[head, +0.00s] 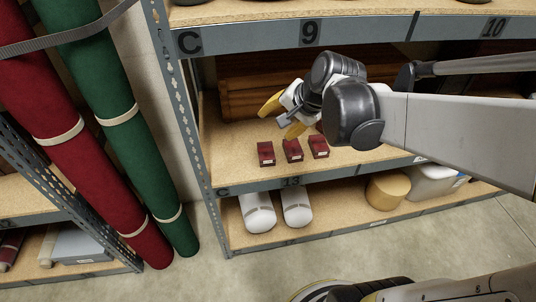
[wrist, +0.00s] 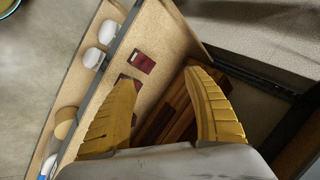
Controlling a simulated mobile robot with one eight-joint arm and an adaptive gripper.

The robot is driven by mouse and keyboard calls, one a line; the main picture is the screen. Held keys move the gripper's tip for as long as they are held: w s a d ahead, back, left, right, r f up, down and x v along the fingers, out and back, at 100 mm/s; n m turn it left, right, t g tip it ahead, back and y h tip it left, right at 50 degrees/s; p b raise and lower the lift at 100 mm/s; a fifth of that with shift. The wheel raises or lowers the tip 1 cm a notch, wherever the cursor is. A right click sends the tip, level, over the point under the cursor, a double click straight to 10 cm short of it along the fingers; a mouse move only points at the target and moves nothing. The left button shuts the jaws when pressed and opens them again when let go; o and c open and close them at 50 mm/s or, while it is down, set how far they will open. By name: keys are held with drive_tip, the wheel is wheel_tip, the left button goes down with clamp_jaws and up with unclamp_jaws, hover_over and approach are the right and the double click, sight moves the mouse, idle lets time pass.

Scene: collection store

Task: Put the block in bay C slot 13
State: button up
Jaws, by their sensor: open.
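Three small dark red blocks stand in a row on the shelf board above the slot label 13 (head: 292,181) in bay C: a left block (head: 265,153), a middle block (head: 292,149) and a right block (head: 318,146). Which one is the task's block I cannot tell. My gripper (head: 283,117) is open above and behind the row, its yellow fingers apart with nothing between them. In the wrist view, one block (wrist: 143,62) lies in the clear beyond the fingertips (wrist: 160,78). Another is partly hidden by the left finger.
Brown timber-like pieces (head: 250,92) lie behind on the same shelf. The upper shelf, labelled 9 (head: 310,32), hangs above my arm. White rolls (head: 257,212) and a tan cylinder (head: 387,190) are on the shelf below. Red and green rolls (head: 118,110) lean at the left.

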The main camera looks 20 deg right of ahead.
drive_tip(key=s+a+n+h, duration=0.1)
drive_tip(key=s+a+n, duration=0.6)
drive_tip(key=s+n, duration=0.4)
drive_tip(key=shift+s+r, duration=0.2)
drive_tip(key=shift+s, duration=0.7)
drive_tip(key=shift+a, duration=0.1)
